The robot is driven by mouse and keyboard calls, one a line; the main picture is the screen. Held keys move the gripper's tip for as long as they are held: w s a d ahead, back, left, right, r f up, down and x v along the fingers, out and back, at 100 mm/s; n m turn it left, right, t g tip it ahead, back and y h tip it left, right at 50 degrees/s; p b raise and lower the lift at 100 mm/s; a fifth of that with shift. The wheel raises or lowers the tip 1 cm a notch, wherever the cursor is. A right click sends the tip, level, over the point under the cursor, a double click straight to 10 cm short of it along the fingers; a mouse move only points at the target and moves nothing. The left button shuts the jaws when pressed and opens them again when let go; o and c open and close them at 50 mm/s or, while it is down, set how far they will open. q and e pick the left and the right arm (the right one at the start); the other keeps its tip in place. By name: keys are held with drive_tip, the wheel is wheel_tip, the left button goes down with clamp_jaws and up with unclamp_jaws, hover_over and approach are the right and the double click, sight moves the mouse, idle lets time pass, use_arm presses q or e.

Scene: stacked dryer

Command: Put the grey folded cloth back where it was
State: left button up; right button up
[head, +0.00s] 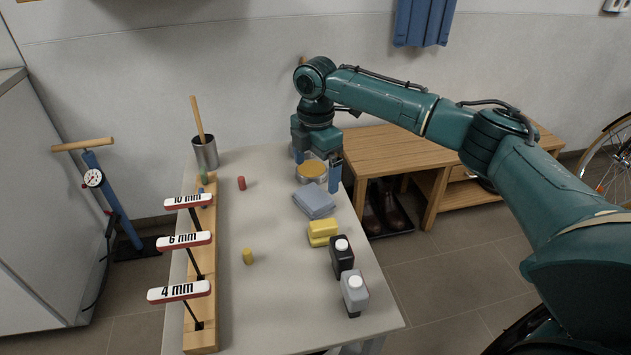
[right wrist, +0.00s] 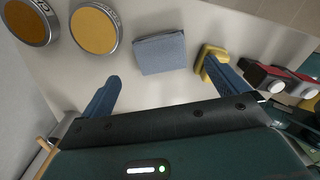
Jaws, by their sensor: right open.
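The grey folded cloth (head: 314,200) lies flat on the table, between the round tins and the yellow sponges. It also shows in the right wrist view (right wrist: 160,53), ahead of the fingers and roughly centred between them. My right gripper (head: 317,168) is open and empty above the table's far end, over the tins and just beyond the cloth in the head view. Its two blue fingers also show wide apart in the right wrist view (right wrist: 160,85). Nothing is between them. My left gripper is not in view.
Round tins with yellow-orange tops (head: 311,172) are beside the cloth. Yellow sponges (head: 322,232), a black bottle (head: 342,258) and a grey bottle (head: 354,292) line the right edge. A wooden rack with labelled bars (head: 200,342) stands left. The table (head: 280,285) is clear mid-front.

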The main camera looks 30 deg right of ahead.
drive_tip(key=shift+r, duration=2.3)
